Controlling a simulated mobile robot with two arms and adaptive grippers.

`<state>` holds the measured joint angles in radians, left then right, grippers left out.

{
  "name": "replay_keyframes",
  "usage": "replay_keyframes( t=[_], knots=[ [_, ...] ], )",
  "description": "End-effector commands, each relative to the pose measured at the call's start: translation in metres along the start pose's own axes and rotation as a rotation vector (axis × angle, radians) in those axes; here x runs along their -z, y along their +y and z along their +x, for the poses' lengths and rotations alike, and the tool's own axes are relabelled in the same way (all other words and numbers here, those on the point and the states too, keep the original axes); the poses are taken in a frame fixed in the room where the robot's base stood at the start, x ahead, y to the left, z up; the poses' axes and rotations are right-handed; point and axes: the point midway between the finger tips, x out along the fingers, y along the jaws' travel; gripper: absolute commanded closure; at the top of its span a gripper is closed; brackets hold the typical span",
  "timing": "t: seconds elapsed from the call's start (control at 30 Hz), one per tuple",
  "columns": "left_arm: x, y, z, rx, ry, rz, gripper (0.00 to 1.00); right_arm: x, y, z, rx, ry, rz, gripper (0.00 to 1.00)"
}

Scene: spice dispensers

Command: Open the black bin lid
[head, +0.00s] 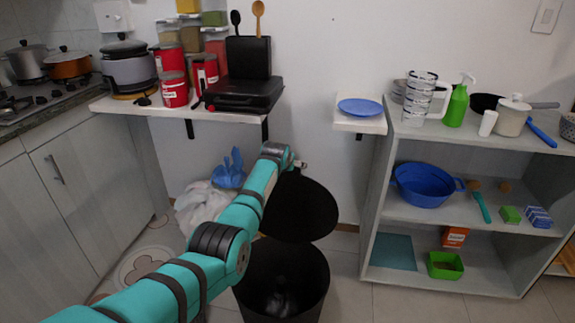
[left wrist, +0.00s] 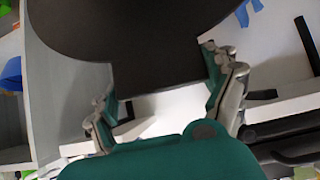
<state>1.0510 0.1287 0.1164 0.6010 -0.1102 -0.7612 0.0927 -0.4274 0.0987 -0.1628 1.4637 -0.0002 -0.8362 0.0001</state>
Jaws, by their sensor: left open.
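The black bin (head: 283,285) stands on the floor in front of the wall, with its mouth open and its inside showing. Its round black lid (head: 300,205) is raised and tilted up at the back of the bin. The lid fills the upper part of the left wrist view (left wrist: 135,35). My left gripper (head: 297,163) is at the lid's upper edge, its fingers partly hidden by my arm. In the left wrist view its fingers (left wrist: 160,78) are spread, with the lid's edge between or just beyond the tips; contact is unclear. My right gripper is not in view.
A white wall shelf (head: 215,114) with a black case (head: 243,93) is above and left of the lid. A small shelf (head: 358,123) with a blue plate and a grey shelving unit (head: 470,150) are on the right. White and blue bags (head: 200,205) lie left of the bin.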

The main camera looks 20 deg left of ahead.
Motion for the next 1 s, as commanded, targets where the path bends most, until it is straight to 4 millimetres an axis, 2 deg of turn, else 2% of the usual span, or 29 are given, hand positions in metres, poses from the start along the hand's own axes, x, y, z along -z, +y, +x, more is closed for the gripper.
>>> replay_keyframes(
  t=[0.03,0.13,0.57,0.77,1.0],
  knots=[
    [-0.008,0.0,0.003,0.001,-0.014,0.003,0.11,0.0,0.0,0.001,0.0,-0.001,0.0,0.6],
    [-0.007,0.0,0.002,0.001,-0.012,0.003,0.0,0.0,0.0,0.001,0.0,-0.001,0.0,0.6],
    [-0.003,0.0,-0.004,0.0,-0.005,0.001,0.0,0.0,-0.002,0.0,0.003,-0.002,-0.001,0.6],
    [-0.003,0.001,-0.024,0.0,-0.003,0.001,0.0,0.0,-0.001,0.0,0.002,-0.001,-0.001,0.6],
    [-0.003,0.0,-0.059,0.0,-0.004,0.001,0.0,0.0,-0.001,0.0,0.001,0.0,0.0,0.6]
  ],
)
